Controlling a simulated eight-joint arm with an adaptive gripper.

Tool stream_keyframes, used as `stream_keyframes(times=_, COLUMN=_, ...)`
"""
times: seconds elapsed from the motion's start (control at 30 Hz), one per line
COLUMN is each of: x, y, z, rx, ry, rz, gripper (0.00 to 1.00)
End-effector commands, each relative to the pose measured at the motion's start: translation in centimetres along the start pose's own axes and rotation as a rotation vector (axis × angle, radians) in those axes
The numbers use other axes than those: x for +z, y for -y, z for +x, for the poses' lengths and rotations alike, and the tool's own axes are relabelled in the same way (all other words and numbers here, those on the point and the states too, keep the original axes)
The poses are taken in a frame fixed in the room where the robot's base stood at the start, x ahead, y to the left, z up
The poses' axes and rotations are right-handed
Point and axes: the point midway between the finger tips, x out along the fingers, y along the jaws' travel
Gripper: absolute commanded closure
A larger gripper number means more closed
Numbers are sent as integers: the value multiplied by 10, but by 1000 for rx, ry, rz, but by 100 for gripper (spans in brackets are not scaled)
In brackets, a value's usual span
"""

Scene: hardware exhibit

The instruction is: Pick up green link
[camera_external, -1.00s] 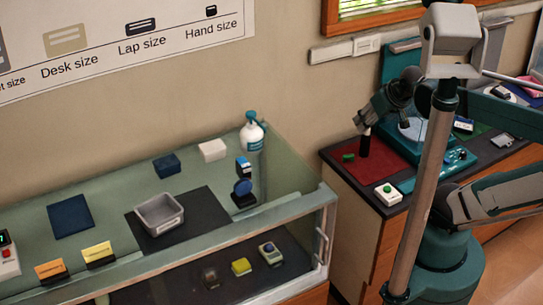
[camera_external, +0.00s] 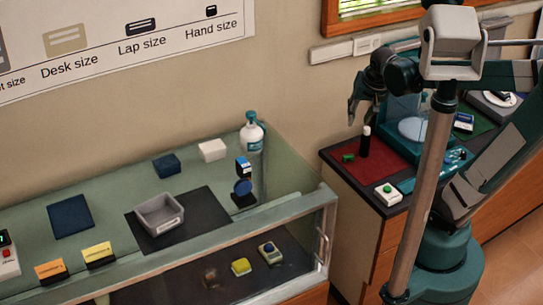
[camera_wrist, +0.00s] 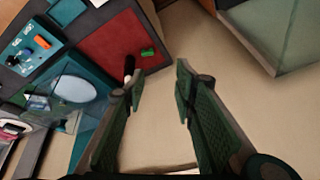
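The green link (camera_external: 348,158) is a small green piece lying on the red mat (camera_external: 385,172) on the side counter. In the wrist view the green link (camera_wrist: 147,52) lies near the mat's edge, beyond my fingertips. My gripper (camera_external: 353,113) hangs above and slightly left of the mat, apart from the link. In the wrist view my gripper (camera_wrist: 160,74) has its two fingers spread with nothing between them, so it is open and empty.
A dark cylinder with a white top (camera_external: 364,145) stands upright close beside the link. A white box with a green button (camera_external: 388,193) sits at the counter's front corner. A teal machine (camera_external: 403,112) stands behind. A glass display case (camera_external: 110,205) is at left.

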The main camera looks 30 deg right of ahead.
Motion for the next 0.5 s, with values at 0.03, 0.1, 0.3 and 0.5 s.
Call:
stream_keyframes(times=0.03, x=-5, y=2, z=5, rx=11, ry=8, rz=28, gripper=72)
stream_keyframes(times=0.1, x=-9, y=2, z=12, rx=30, ry=19, rz=73, gripper=72)
stream_keyframes(times=0.3, x=-21, y=4, z=32, rx=84, ry=45, rz=201, gripper=72)
stream_keyframes(times=0.5, x=-32, y=6, z=54, rx=142, ry=63, rz=332, gripper=72)
